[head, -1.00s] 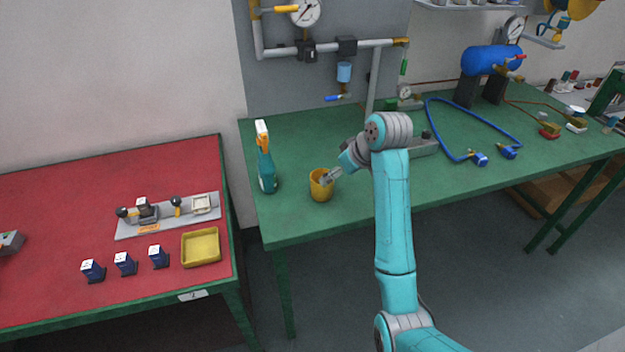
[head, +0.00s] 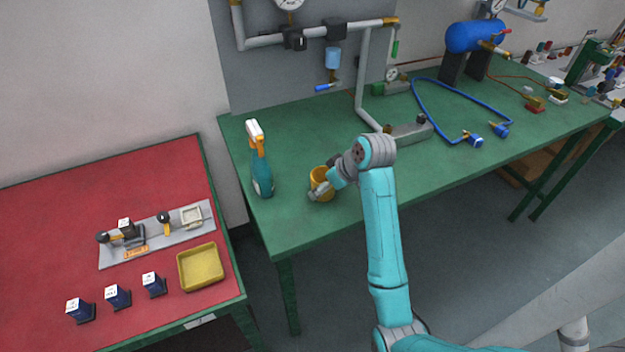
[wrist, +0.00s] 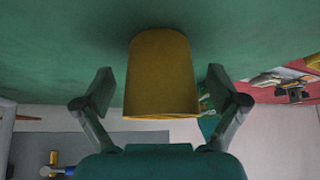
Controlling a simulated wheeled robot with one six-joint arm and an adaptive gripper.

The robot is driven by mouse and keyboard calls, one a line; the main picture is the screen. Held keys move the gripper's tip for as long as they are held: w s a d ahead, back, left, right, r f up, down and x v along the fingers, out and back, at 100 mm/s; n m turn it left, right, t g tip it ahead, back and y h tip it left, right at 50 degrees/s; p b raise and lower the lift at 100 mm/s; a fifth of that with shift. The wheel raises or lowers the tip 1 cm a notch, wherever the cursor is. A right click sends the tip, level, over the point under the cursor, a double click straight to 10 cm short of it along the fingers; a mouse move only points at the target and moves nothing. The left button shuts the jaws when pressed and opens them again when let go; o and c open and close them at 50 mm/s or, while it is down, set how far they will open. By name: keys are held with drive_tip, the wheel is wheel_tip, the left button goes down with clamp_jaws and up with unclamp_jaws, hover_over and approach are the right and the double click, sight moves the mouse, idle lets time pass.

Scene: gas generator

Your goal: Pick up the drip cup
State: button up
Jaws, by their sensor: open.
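The drip cup is a yellow cup (head: 323,177) standing upright near the front left of the green table. In the wrist view the yellow cup (wrist: 162,75) fills the middle, between the two fingers of my gripper (wrist: 163,92). The fingers are open, with a visible gap on each side of the cup. In the head view my gripper (head: 324,190) is at the cup and covers part of its front and right side.
A spray bottle (head: 259,160) with an orange and white head stands just left of the cup. The green table's (head: 290,236) front edge is close to the cup. A red table (head: 60,210) stands left.

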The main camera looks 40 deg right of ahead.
drive_tip(key=shift+w+f, duration=0.1)
drive_tip(key=shift+f, duration=0.1)
drive_tip(key=c, duration=1.2)
drive_tip(key=shift+c, duration=0.2)
